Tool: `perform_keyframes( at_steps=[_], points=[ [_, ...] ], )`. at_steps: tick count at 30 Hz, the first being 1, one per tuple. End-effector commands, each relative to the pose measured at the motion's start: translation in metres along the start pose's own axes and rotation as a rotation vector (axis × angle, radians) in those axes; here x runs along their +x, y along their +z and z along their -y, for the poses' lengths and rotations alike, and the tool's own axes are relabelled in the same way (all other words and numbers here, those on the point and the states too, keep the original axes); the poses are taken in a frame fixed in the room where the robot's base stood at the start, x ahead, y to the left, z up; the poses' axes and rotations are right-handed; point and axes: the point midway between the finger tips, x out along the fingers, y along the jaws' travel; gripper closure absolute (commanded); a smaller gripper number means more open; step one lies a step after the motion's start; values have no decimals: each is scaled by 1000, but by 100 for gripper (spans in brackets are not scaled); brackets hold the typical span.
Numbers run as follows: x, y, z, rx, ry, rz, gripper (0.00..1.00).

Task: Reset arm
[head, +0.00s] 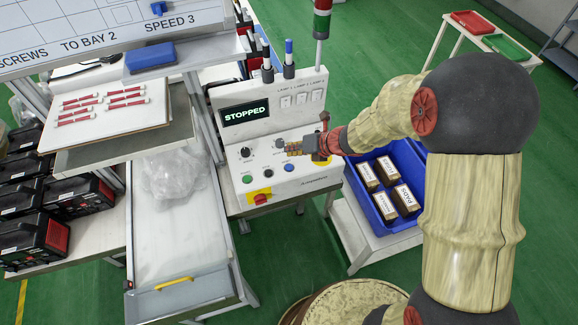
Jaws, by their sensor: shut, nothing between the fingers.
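My gripper (281,146) is shut and empty, at the end of my arm (385,118). My arm comes in from the right, and the gripper points left in front of the sloped face of the control console (226,168). I cannot tell whether the fingertips touch the panel. The console's screen (246,112) reads STOPPED. The panel carries a black knob (245,152), a green button (247,179), a blue button (289,168) and a red switch on a yellow plate (261,198). My wrist hides part of the panel's right side.
A blue crate (411,230) with several labelled boxes stands on a cart right of the console. A shelf with a paper-covered board (112,128) and a white chute (180,240) are on the left. A table with red and green trays (506,46) stands far right. Green floor lies between.

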Motion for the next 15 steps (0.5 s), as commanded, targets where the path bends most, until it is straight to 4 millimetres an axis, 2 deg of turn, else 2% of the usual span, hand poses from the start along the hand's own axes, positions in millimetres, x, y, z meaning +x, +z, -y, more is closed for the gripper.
perform_keyframes(
  at_steps=[15],
  points=[
    [0,0,0,-36,1,0,100]
  ],
)
